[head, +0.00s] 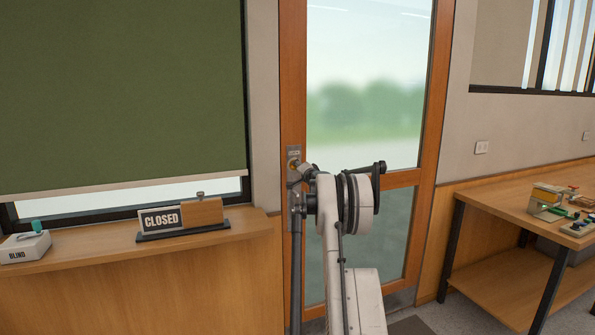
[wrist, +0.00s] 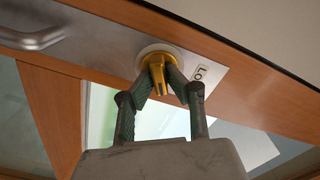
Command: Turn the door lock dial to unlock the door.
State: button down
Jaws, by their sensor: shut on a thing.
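The door lock dial (wrist: 157,70) is a gold knob on a pale round base, set in the wooden frame of the glazed door (head: 291,80). A plate (wrist: 207,82) with lettering, partly hidden, sits beside it. My gripper (wrist: 158,84) is shut on the dial, one dark finger on each side of its gold grip. In the head view the gold dial (head: 292,164) shows on a grey plate (head: 293,152) at the door's left edge. There my arm hides most of my gripper.
A metal door handle (wrist: 43,38) is near the dial in the wrist view. Left of the door, a sill holds a CLOSED sign (head: 161,219) and a BLIND switch box (head: 25,246) under a green blind (head: 120,90). A workbench (head: 500,200) with tools stands right.

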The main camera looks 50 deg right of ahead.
jog(key=m+b, duration=0.1)
jog(key=m, duration=0.5)
jog(key=shift+f, duration=0.1)
dwell(0.5)
jog(key=c, duration=1.7)
grip_release()
jog(key=shift+s, duration=0.15)
jog(key=v, duration=1.1)
jog(key=shift+s+a, duration=0.25)
jog(key=shift+s, duration=0.1)
